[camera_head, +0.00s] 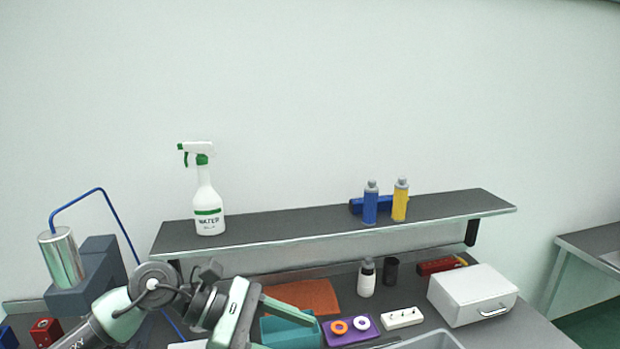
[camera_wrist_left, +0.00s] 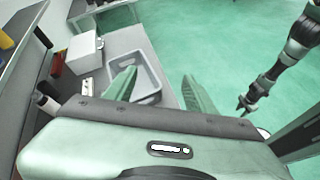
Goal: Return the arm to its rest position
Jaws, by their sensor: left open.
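My left arm comes in from the left in the head view. Its gripper (camera_head: 287,330) is above the front of the workbench, close to a teal bin (camera_head: 290,332). The left wrist view shows its two green fingers (camera_wrist_left: 160,74) spread apart with nothing held between them. A grey tray (camera_wrist_left: 152,84) lies below and beyond the fingers. My other arm shows at the upper right of the left wrist view, over the green floor. Its small dark gripper end (camera_wrist_left: 244,104) is too small to tell open from shut. The head view does not show it.
A shelf (camera_head: 300,222) behind holds a spray bottle (camera_head: 208,205), a blue can (camera_head: 370,204) and a yellow can (camera_head: 400,202). On the bench are a purple tray (camera_head: 352,336), a white power strip (camera_head: 403,318), and a white case (camera_head: 470,295). A metal cylinder (camera_head: 61,259) stands left, near my arm.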

